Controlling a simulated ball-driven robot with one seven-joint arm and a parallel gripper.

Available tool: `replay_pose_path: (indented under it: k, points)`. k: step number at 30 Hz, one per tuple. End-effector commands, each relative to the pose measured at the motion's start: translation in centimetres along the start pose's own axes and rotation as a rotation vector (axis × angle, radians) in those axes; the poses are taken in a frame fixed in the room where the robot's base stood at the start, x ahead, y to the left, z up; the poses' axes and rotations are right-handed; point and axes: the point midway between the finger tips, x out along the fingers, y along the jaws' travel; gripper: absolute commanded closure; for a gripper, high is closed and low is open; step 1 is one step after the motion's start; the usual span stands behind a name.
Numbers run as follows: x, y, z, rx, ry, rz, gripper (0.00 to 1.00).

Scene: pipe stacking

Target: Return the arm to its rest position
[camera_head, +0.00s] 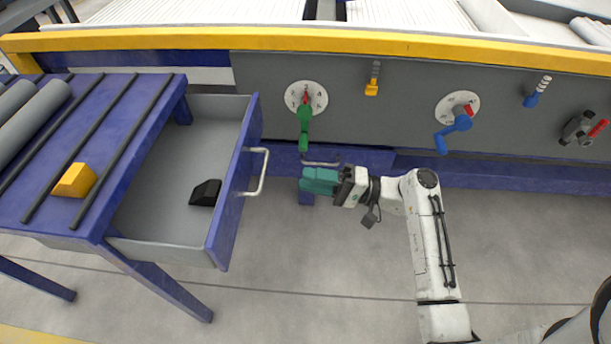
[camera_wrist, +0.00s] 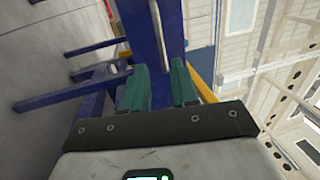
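My white arm (camera_head: 428,235) reaches up from the lower right with its forearm bent to the left. My gripper (camera_head: 312,180) has teal fingers and hangs in front of the grey panel, below the green lever and to the right of the open drawer's handle. In the wrist view my gripper (camera_wrist: 160,86) shows its two fingers apart, with nothing held between them.
The blue drawer (camera_head: 234,185) stands open at left, with a metal handle (camera_head: 262,172) and a black block (camera_head: 205,193) inside. A yellow block (camera_head: 75,181) sits on the blue table. The panel carries a green lever (camera_head: 304,122) and a blue lever (camera_head: 455,128).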

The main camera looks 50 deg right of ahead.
Motion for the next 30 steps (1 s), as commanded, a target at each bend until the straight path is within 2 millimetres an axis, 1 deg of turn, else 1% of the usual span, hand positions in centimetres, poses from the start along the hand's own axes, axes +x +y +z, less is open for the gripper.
replay_pose_path:
  k: [16,17,20,23,24,27,30]
  points:
    - [0.0,0.0,0.0,0.0,0.0,0.0,0.71]
    - [0.1,0.3,0.2,-0.002,-0.006,0.011,0.71]
    - [0.7,2.1,1.8,-0.018,-0.047,0.099,0.71]
    - [1.0,5.3,4.5,-0.056,-0.125,0.261,0.71]
    - [0.9,6.7,5.8,-0.077,-0.165,0.339,0.71]
    - [0.1,9.9,8.9,-0.142,-0.267,0.539,0.71]
    - [-1.4,12.3,11.4,-0.218,-0.366,0.729,0.71]
